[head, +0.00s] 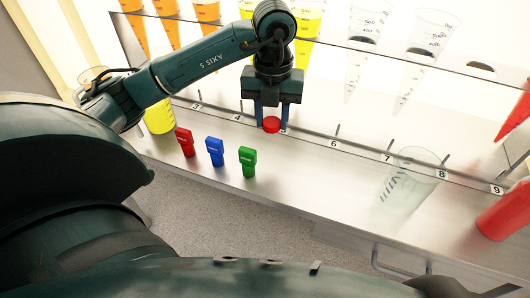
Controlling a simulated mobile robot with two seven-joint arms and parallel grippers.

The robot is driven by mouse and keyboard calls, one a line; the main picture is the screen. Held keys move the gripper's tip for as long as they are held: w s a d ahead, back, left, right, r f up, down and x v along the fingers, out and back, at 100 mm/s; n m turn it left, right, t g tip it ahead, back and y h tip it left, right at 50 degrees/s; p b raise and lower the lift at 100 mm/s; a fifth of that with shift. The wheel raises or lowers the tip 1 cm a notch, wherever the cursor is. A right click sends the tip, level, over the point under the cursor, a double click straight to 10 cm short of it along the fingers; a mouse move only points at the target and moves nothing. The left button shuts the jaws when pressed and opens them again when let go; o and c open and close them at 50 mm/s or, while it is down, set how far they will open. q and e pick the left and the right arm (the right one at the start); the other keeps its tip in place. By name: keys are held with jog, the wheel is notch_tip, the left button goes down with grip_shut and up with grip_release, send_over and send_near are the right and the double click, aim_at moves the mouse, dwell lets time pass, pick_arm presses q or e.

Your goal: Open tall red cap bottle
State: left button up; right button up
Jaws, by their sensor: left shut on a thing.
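A round red cap (271,125) shows between the fingertips of my left gripper (272,117), near the number 5 mark on the shelf's front strip. My left gripper points down and is shut on this red cap. The gripper hides what is behind the cap, and I cannot make out a bottle body. My right gripper is not in view.
Small red (185,142), blue (215,152) and green (247,162) pieces stand on the metal counter (310,180) left of the gripper. A clear beaker (410,182) and a red container (505,212) stand right. Coloured and clear cones hang behind. The counter's middle is free.

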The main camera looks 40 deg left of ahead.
aim_at(270, 158)
pick_arm(q)
notch_tip(270, 158, down, 10)
jog(key=shift+b, duration=0.65)
jog(key=shift+f, duration=0.15)
jog(key=o, duration=1.1)
